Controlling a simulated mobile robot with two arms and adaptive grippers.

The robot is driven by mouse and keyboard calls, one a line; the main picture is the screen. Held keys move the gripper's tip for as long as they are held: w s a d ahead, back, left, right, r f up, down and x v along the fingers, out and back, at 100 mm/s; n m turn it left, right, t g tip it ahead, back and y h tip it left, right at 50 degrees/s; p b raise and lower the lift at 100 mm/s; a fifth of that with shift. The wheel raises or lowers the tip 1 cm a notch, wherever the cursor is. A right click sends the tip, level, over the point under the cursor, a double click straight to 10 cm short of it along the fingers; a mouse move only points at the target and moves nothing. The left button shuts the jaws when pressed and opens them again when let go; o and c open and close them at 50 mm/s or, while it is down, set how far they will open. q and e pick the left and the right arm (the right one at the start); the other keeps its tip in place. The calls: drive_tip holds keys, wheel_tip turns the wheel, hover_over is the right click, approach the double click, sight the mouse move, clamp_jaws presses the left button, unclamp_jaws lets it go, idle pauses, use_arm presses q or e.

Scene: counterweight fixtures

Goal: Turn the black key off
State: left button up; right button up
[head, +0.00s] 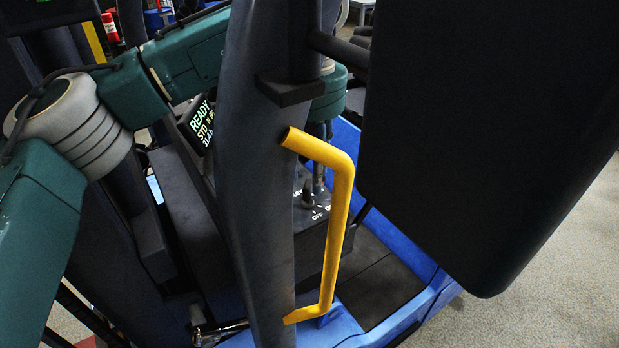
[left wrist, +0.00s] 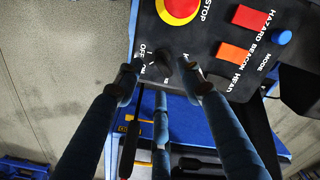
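The black key (left wrist: 186,63) stands on the dark control panel beside the OFF and ON marks in the left wrist view. In the head view the key (head: 308,194) shows behind the dark pillar. My left gripper (left wrist: 161,84) has its fingers spread, with a gap between the tips. In the head view the left gripper (head: 319,160) points down at the panel, partly hidden by the pillar. The right gripper is not in view.
A red stop button (left wrist: 180,8), a red switch (left wrist: 250,18), an orange switch (left wrist: 235,53) and a blue knob (left wrist: 282,37) sit near the key. A dark pillar (head: 258,200) with a yellow handle (head: 337,220) stands in front. A READY display (head: 201,125) is left of it.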

sight(310, 184)
use_arm(q)
wheel_tip(310, 184, down, 3)
drive_tip(key=shift+a+f+p, duration=0.1)
drive_tip(key=shift+a+p, duration=0.05)
drive_tip(key=shift+p, duration=0.25)
drive_tip(key=shift+f, duration=0.3)
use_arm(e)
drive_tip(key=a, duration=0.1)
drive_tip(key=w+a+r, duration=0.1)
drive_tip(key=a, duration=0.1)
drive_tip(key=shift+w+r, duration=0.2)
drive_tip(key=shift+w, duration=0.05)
use_arm(q)
clamp_jaws()
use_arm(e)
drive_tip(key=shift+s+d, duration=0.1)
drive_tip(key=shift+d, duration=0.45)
